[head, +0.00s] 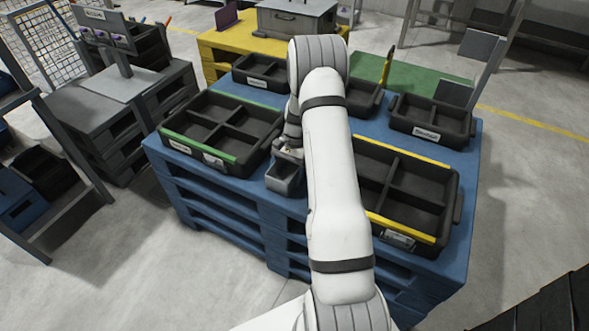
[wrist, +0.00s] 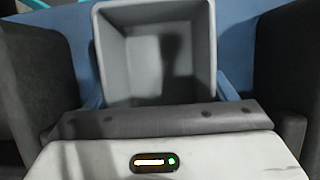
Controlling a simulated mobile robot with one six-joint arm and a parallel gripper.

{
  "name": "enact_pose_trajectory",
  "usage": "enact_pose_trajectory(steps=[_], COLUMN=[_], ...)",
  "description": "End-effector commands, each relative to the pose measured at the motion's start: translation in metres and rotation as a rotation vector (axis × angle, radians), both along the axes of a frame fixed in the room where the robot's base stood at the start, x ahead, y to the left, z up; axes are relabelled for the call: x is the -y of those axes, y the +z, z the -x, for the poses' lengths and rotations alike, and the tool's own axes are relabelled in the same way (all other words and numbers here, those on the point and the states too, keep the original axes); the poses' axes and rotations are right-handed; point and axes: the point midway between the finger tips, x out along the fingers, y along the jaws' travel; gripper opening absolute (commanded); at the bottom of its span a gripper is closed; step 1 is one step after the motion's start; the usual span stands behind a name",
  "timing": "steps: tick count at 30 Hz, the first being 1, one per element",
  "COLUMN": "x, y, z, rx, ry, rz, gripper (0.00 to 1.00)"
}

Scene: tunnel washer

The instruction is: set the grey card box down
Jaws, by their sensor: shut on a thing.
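The grey card box (head: 284,177) is a small open-topped box at the near edge of the blue pallet stack (head: 215,196), between the green-edged tray and the yellow-edged tray. In the wrist view the grey card box (wrist: 156,55) is upright and its inside looks empty. My gripper (head: 288,150) is shut on the box, at the side of it, with my arm reaching over from the front. Blue surface shows around the box in the wrist view. I cannot tell whether the box's base touches the pallet.
A green-edged divided tray (head: 238,159) stands left of the box, and a yellow-edged divided tray (head: 436,165) stands to the right, partly behind my arm. Smaller black bins (head: 430,133) line the far side. A dark pallet stack (head: 116,161) stands at left. The floor in front is clear.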

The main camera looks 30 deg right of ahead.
Motion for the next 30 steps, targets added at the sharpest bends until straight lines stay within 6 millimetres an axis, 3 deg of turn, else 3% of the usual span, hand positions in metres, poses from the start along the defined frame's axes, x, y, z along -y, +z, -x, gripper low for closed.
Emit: enact_pose_trajectory(steps=[10,11,18,26,30], x=[0.001,0.001,0.001,0.001,0.005], y=[-0.004,-0.004,-0.003,-0.001,0.010], z=[0.000,0.000,0.000,0.000,-0.003], rx=[0.001,0.001,0.001,0.001,0.003], ry=[0.000,0.000,0.000,-0.001,-0.002], rz=[0.000,0.000,0.000,0.000,0.002], gripper=[0.48,0.79,0.98,0.99,0.99])
